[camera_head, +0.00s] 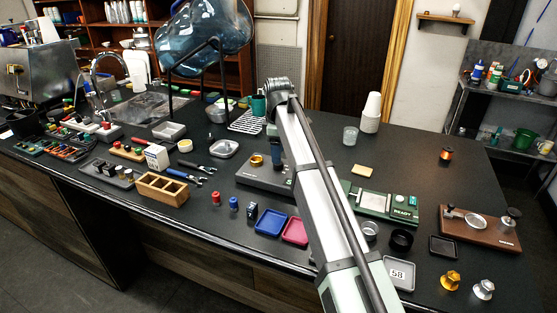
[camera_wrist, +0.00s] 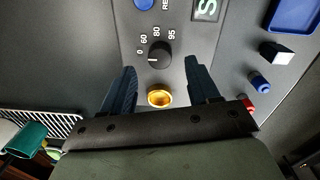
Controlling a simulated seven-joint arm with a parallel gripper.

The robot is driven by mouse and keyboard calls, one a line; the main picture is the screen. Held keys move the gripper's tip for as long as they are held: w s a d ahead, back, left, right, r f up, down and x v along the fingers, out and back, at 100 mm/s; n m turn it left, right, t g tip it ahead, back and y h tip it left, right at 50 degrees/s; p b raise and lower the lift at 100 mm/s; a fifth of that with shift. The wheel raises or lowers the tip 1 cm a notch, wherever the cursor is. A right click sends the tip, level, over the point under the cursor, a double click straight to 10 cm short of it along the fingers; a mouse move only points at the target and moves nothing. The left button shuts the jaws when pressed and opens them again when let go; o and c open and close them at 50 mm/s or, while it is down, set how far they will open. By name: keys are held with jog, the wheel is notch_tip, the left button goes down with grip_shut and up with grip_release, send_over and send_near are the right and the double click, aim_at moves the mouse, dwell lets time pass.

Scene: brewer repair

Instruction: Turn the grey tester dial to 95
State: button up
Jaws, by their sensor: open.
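The grey tester (camera_head: 258,177) sits on the black counter in the head view, partly hidden by my arm. In the wrist view its panel (camera_wrist: 190,35) carries a dark round dial (camera_wrist: 161,54) with 0, 60, 80 and 95 printed around it. A white mark on the dial's left side lies nearest the 0. My gripper (camera_wrist: 163,77) is open over the panel, its two dark fingers apart, with the dial just beyond the fingertips. A gold round part (camera_wrist: 160,98) lies between the fingers, touching neither.
A blue tray (camera_head: 270,222), a red tray (camera_head: 295,231) and small red and blue cylinders stand in front of the tester. A wire rack (camera_head: 246,123) and teal mug (camera_head: 258,105) are behind it.

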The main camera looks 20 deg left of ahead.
jog(key=shift+w+f, duration=0.1)
jog(key=shift+f, duration=1.85)
jog(key=shift+c, duration=0.3)
jog(key=c, duration=1)
